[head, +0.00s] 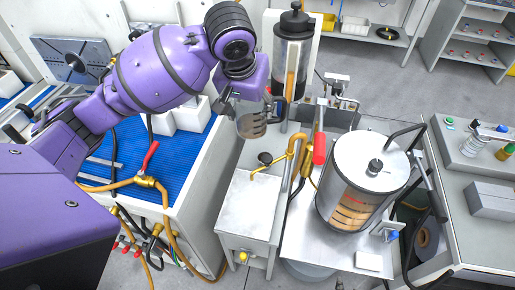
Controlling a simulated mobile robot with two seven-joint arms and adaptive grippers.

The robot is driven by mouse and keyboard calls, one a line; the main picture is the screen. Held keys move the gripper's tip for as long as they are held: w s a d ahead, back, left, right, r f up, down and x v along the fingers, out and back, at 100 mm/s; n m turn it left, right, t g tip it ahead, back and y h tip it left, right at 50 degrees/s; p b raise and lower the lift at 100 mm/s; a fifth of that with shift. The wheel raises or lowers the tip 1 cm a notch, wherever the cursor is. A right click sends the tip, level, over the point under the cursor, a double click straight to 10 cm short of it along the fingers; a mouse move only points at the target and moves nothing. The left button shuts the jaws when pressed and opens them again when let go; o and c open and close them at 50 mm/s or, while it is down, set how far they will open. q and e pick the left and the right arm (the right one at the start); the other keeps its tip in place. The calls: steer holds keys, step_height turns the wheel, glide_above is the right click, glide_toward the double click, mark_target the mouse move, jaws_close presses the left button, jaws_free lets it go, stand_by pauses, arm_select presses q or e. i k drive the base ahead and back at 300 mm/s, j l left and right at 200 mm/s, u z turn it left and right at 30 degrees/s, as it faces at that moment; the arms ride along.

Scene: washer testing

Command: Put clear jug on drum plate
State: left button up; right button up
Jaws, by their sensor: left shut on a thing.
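My left gripper (246,105) comes in from the upper left and points down, shut on the clear jug (252,126). The jug is small, see-through and brownish, and hangs below the fingers above the back of the metal bench. Part of it is hidden by the fingers. The drum (352,208) is a clear cylinder with brown contents, to the right and nearer. A round pale plate (352,156) with a dark knob covers its top; I take this as the drum plate. The jug is apart from it. My right gripper is not in view.
Brass pipes with a red-handled valve (319,148) stand between the jug and the drum. A tall dark-topped cylinder (294,48) rises behind the gripper. A black hose (405,131) arches beside the drum plate.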

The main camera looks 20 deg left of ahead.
mark_target(296, 250)
steer(key=k+j+z, duration=0.5)
steer(key=k+z, duration=0.1)
steer(key=z, duration=0.4)
